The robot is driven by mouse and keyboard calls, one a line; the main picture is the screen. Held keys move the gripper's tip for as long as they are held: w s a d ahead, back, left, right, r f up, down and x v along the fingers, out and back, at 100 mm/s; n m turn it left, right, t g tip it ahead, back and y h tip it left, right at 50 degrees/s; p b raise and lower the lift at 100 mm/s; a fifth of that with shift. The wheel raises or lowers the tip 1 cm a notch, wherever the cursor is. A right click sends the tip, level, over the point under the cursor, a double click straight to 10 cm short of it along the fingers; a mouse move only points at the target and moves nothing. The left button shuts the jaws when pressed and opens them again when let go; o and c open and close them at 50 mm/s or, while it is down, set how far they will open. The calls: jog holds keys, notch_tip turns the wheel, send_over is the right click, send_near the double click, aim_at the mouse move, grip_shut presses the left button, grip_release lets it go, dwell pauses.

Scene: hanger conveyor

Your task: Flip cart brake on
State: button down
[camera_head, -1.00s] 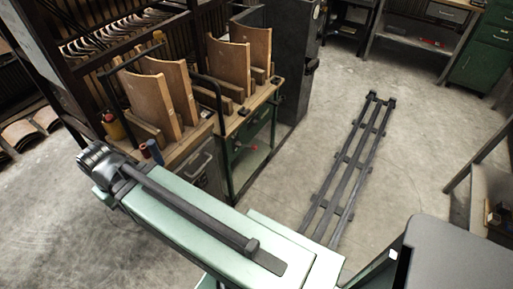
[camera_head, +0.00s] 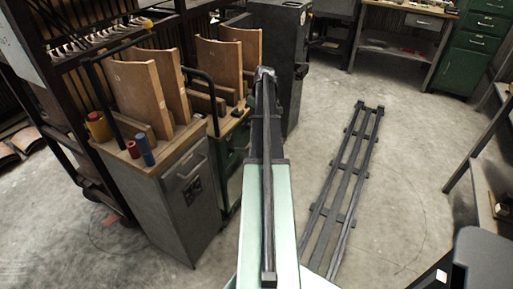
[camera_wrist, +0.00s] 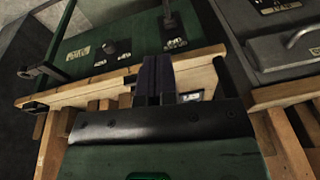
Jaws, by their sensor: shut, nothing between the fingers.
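A green cart with a wooden top (camera_head: 228,126) stands beside the grey cabinet in the head view, partly hidden behind my arm. In the wrist view, its green panel (camera_wrist: 140,42) carries a black knob (camera_wrist: 109,47) and a short black lever (camera_wrist: 172,30) with small labels. I cannot tell which part is the brake. My gripper (camera_wrist: 158,78) is shut and empty, its dark fingers together in front of the panel's wooden edge. Whether it touches the cart is unclear. In the head view the fingers cannot be made out.
Curved wooden panels (camera_head: 247,60) stand upright on the cart. A grey cabinet (camera_head: 165,200) with a blue and a red spool on top is at left. A dark tall cabinet (camera_head: 290,55) stands behind. A floor rail (camera_head: 345,180) lies at right, with bare floor around it.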

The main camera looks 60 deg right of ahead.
jog(key=shift+a+n, duration=0.1)
jog(key=shift+n, duration=0.3)
jog(key=b+x, duration=0.8)
jog(key=s+b+x, duration=0.1)
jog(key=b+x, duration=0.4)
jog(key=shift+s+a+f, duration=0.1)
jog(key=shift+a+f, duration=0.1)
jog(key=shift+s+a+f+b, duration=0.1)
jog(key=shift+s+f+b, duration=0.05)
jog(key=shift+f+b, duration=0.25)
jog(key=shift+r, duration=0.15)
